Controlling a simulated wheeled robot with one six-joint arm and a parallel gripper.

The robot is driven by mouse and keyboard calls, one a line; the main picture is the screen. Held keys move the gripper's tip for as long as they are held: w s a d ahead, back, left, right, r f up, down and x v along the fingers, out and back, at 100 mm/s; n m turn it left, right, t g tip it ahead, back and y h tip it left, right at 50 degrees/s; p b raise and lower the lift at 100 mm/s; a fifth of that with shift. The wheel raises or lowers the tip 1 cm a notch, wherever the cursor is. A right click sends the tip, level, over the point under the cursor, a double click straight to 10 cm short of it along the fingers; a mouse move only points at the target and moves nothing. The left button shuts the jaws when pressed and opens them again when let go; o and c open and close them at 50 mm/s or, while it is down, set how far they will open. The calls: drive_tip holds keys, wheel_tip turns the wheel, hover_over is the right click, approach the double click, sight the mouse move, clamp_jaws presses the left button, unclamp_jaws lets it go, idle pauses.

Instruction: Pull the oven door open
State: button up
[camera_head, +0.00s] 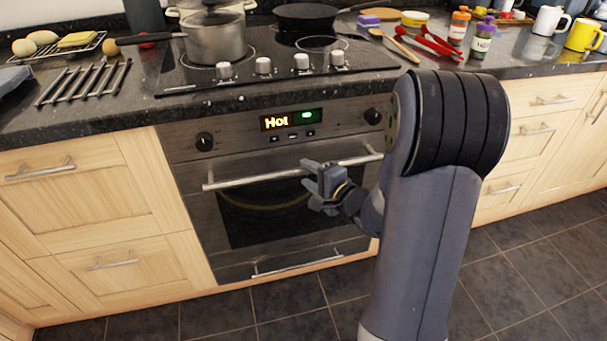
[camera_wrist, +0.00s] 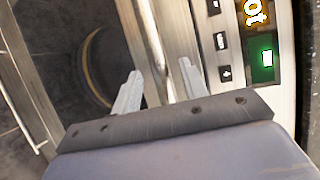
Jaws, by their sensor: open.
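The oven door (camera_head: 270,208) is shut, with a dark glass window and a long metal bar handle (camera_head: 240,182) across its top. My gripper (camera_head: 312,176) is at the handle, right of its middle. In the wrist view my gripper (camera_wrist: 160,82) is open, with one finger on each side of the handle (camera_wrist: 150,45). The bar runs between the fingers; I cannot tell whether either finger touches it. The oven display (camera_head: 291,119) reads "Hot" with a green light beside it.
A hob (camera_head: 270,60) with a steel pot (camera_head: 215,40) and a dark pan (camera_head: 306,15) is above the oven. A lower drawer handle (camera_head: 297,264) is below the door. Wooden cabinets (camera_head: 75,200) flank the oven. The tiled floor (camera_head: 250,315) in front looks clear.

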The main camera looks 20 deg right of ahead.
drive_tip(key=shift+x, duration=1.45)
drive_tip(key=shift+c, duration=0.2)
clamp_jaws()
